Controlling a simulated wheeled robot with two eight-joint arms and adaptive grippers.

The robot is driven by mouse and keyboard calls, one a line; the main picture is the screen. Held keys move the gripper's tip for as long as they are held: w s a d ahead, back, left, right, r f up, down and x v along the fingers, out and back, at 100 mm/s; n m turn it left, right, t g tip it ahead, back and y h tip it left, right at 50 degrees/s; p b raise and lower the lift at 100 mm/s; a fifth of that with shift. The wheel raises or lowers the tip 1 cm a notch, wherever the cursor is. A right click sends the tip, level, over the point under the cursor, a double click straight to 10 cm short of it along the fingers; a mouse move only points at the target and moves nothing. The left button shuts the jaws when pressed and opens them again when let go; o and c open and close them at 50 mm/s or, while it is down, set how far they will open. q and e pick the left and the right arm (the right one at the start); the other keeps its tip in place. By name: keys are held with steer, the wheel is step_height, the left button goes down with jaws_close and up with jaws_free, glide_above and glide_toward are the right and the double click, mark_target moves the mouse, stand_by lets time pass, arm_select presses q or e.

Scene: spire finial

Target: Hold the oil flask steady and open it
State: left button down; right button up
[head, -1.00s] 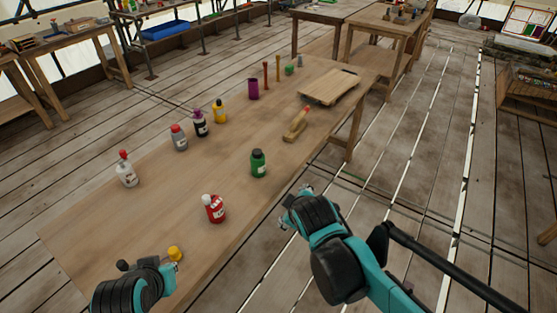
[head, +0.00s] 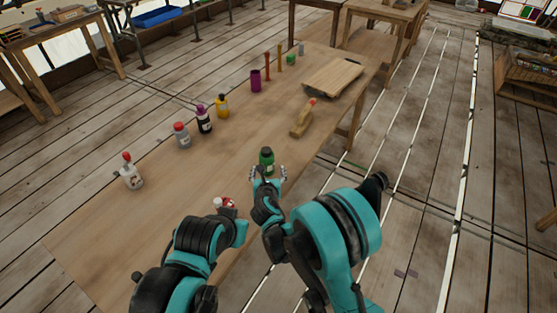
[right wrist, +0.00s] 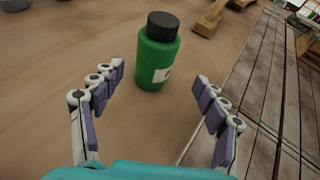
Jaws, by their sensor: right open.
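A green bottle with a black cap (head: 266,158) stands upright on the long wooden table; no readable label shows whether it is the oil flask. My right gripper (head: 268,175) is open, just on the near side of it. In the right wrist view the green bottle (right wrist: 157,62) stands ahead, between and just beyond the spread fingertips (right wrist: 160,78), with a gap on both sides. A red bottle (head: 229,202) with a white cap is mostly hidden by my left gripper (head: 232,212), whose fingers cannot be made out.
On the table (head: 130,235), a white bottle (head: 131,173), grey bottle (head: 182,136), purple-black bottle (head: 204,120) and yellow bottle (head: 221,106) stand left and behind. A wooden tool (head: 301,120) and a board (head: 333,77) lie farther right.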

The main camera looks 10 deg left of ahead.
mark_target(266, 165)
steer(key=x, duration=0.2)
steer(key=b+x, duration=0.1)
steer(key=x, duration=0.1)
steer(key=b+x, duration=0.1)
steer(key=x, duration=0.1)
steer(key=shift+w+a, duration=0.35)
steer(key=shift+a, duration=0.15)
steer(key=shift+w+b, duration=0.3)
steer(key=shift+w, duration=0.1)
steer(key=c, duration=1.3)
